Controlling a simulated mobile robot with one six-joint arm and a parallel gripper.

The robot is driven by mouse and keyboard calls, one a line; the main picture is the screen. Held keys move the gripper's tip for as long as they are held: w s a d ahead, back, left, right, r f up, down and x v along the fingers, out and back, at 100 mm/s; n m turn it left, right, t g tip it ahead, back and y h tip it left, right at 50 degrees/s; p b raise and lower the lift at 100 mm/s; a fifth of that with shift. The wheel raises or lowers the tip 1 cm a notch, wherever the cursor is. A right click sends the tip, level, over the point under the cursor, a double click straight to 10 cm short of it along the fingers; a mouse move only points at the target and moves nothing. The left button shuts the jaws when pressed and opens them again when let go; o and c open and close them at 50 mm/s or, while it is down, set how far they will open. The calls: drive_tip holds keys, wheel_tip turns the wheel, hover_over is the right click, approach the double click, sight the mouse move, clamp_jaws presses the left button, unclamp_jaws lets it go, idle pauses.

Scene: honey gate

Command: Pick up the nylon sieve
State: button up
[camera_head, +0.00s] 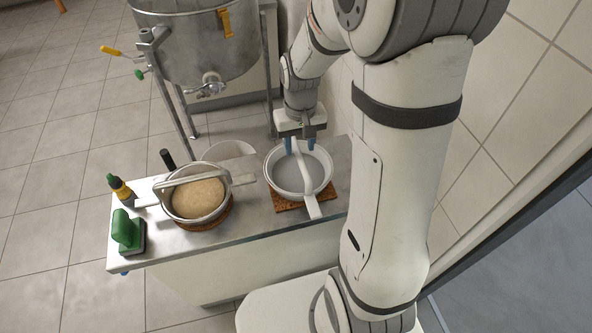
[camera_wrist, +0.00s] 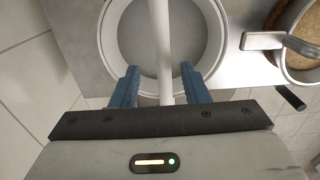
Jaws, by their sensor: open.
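A round sieve with a white rim and fine pale grey mesh (camera_head: 312,166), which looks like the nylon sieve, sits on a brown mat (camera_head: 290,204) at the right end of the steel bench. A white bar handle crosses its top. My gripper (camera_head: 301,148) is open above the sieve. In the wrist view the two blue fingers of my gripper (camera_wrist: 160,76) lie on either side of the bar, with gaps visible. I cannot tell how far the fingertips reach down.
A second sieve (camera_head: 168,205) with tan contents and a metal bar stands to the left on the bench (camera_head: 250,224). A steel tank (camera_head: 190,45) stands behind; a tiled wall is close on the right.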

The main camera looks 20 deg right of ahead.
sight(298, 153)
drive_tip(key=shift+s+a+f, duration=0.15)
drive_tip(key=shift+f, duration=1.15)
drive_tip(key=shift+s+a+f, duration=0.1)
drive_tip(key=shift+f, duration=1.2)
drive_tip(key=shift+f+b, duration=0.25)
drive_tip(key=shift+b, duration=0.2)
clamp_jaws()
